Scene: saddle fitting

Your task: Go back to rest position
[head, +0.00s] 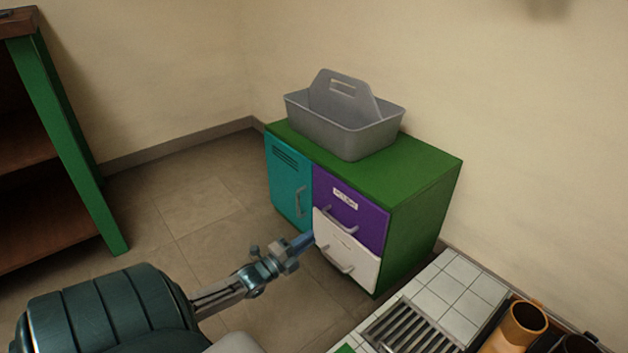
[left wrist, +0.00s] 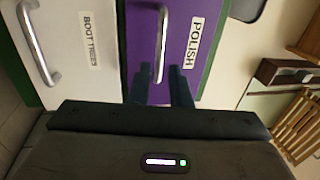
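My left gripper (head: 304,241) reaches in from the lower left, in front of the small green cabinet (head: 427,207). In the left wrist view its two dark fingers (left wrist: 161,88) stand apart with nothing between them. The purple drawer's label reads POLISH. The white drawer (head: 364,270) under it is labelled BOOT TREES in the left wrist view. My right gripper is not in view.
A grey carrier tray (head: 350,135) stands on the cabinet top. The cabinet also has a teal door (head: 287,182). A white tiled surface (head: 466,272) with a metal grate (head: 415,328) and an orange-brown cup (head: 526,318) is at the lower right. A green-framed shelf (head: 75,150) stands left.

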